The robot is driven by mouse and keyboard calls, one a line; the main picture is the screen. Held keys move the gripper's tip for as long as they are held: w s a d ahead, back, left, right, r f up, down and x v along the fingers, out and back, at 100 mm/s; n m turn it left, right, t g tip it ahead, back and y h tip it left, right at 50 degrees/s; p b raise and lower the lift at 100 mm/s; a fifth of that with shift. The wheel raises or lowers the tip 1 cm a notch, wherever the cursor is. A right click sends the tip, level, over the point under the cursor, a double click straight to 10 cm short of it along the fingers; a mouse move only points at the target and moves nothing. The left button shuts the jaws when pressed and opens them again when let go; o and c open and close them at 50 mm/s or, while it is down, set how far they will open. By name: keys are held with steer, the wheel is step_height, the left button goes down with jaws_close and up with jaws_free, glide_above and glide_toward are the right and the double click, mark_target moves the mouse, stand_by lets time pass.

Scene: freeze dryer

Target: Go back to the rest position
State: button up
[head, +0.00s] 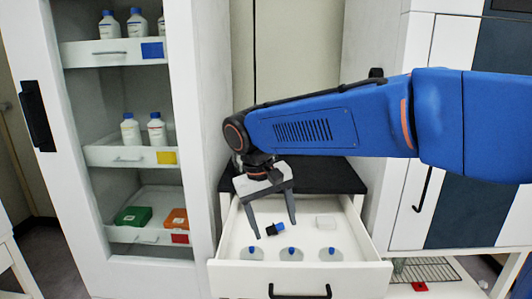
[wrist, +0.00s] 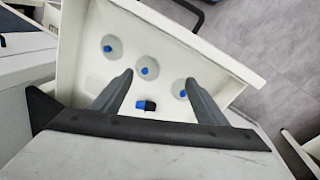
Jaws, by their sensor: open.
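My gripper (head: 272,222) is open above an open white drawer (head: 350,282) in the head view. Its two fingers also show in the wrist view (wrist: 160,90), spread apart with nothing between them. A small black vial with a blue cap (head: 275,229) lies on its side on the drawer floor, below and between the fingers; it also shows in the wrist view (wrist: 146,105). My blue arm reaches in from the right.
Several blue-topped round items (head: 291,254) stand in a row near the drawer front. A clear box (head: 325,221) sits at the drawer's right. A white cabinet (head: 189,220) with bottles and boxes stands left. A black-handled white cabinet (head: 410,130) stands right.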

steer(key=shift+m+t+y, duration=0.6)
steer(key=shift+m+y, duration=0.1)
steer(key=shift+y, duration=0.2)
steer(key=s+d, duration=0.2)
steer(key=d, duration=0.3)
steer(key=s+d, duration=0.2)
steer(key=d, duration=0.4)
steer(key=s+d+f, duration=0.1)
steer(key=s+d, duration=0.2)
steer(key=d, duration=0.2)
steer(key=shift+s+d, duration=0.1)
steer(key=shift+d, duration=0.2)
steer(key=s+d+f+m+t, duration=0.2)
steer(key=s+d+f, duration=0.5)
steer(key=s+d, duration=0.3)
steer(key=shift+s+d+f+t+y, duration=0.2)
steer(key=shift+s+t+y, duration=0.1)
steer(key=shift+s, duration=0.8)
steer(key=shift+r, duration=0.1)
